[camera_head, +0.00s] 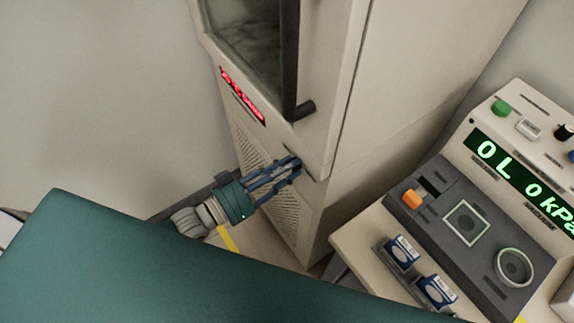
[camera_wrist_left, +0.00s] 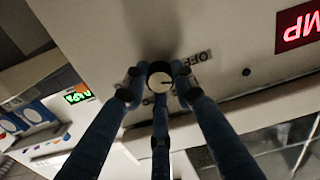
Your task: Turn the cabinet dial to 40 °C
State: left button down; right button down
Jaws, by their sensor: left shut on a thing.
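The cabinet (camera_head: 330,75) is tall and cream-coloured, with a dark handle and a red lit display (camera_head: 243,96) on its front. My left gripper (camera_head: 297,168) reaches to the cabinet front below the display. In the left wrist view its blue fingers (camera_wrist_left: 160,85) are shut around the dial (camera_wrist_left: 160,76), a small round knob with a pale face and dark rim. A label reading "OFF" is beside the dial. The dial's setting cannot be read. In the head view the dial is hidden by the fingers. My right gripper is not in view.
A bench instrument (camera_head: 455,215) with a green "0 L 0 kPa" display stands at the right. Two blue-and-white boxes (camera_head: 402,252) sit at its front left. The cabinet's vent grille (camera_head: 285,215) is below my gripper. A large teal surface fills the lower left.

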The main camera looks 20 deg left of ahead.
pick_arm(q)
jog(key=m, duration=2)
jog(key=shift+m, duration=0.3)
dwell(0.4)
jog(key=c, duration=1.4)
grip_release()
jog(key=shift+s, duration=0.1)
jog(key=v, duration=1.2)
